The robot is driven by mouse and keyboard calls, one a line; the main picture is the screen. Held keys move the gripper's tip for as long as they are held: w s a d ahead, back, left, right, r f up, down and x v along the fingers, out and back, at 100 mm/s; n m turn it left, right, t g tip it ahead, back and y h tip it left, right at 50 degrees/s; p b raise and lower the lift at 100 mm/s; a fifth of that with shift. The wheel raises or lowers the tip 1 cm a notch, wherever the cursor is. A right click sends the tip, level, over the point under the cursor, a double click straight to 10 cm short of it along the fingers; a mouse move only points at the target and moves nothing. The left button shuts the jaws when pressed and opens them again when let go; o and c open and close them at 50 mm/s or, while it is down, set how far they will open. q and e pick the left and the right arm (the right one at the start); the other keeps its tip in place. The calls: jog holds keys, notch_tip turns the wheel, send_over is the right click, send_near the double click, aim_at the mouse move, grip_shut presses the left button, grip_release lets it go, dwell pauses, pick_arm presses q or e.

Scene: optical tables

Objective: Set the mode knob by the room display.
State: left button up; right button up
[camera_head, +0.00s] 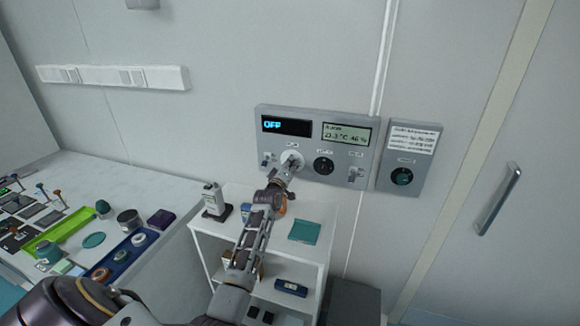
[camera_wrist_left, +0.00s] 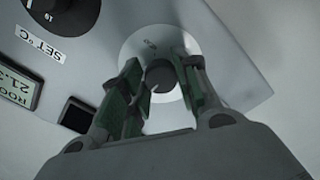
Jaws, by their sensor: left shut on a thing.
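The grey control panel (camera_head: 262,138) is on the wall. Its left display (camera_head: 286,126) reads OFF in blue. The room display (camera_head: 346,134) to its right reads about 21.3 °C and 46 %; a corner of it shows in the left wrist view (camera_wrist_left: 18,82). My left gripper (camera_head: 290,166) is at the pale round dial plate (camera_head: 293,156) under the left display. In the left wrist view its fingers (camera_wrist_left: 160,82) are shut on the dark mode knob (camera_wrist_left: 160,76) at the plate's centre. The knob is largely hidden in the head view. My right gripper is not in view.
A black set knob (camera_head: 324,165) and small switches are beside the dial. A white shelf cart (camera_head: 318,238) stands below. A cluttered bench (camera_head: 160,208) is at left.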

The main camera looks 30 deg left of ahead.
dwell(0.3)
pick_arm(q)
jog(key=o, duration=1)
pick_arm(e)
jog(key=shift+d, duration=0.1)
pick_arm(q)
jog(key=shift+v, duration=0.9)
jog(key=v, duration=1)
jog(key=shift+s+a, duration=0.1)
jog(key=shift+s, duration=0.05)
jog(key=shift+f, duration=0.1)
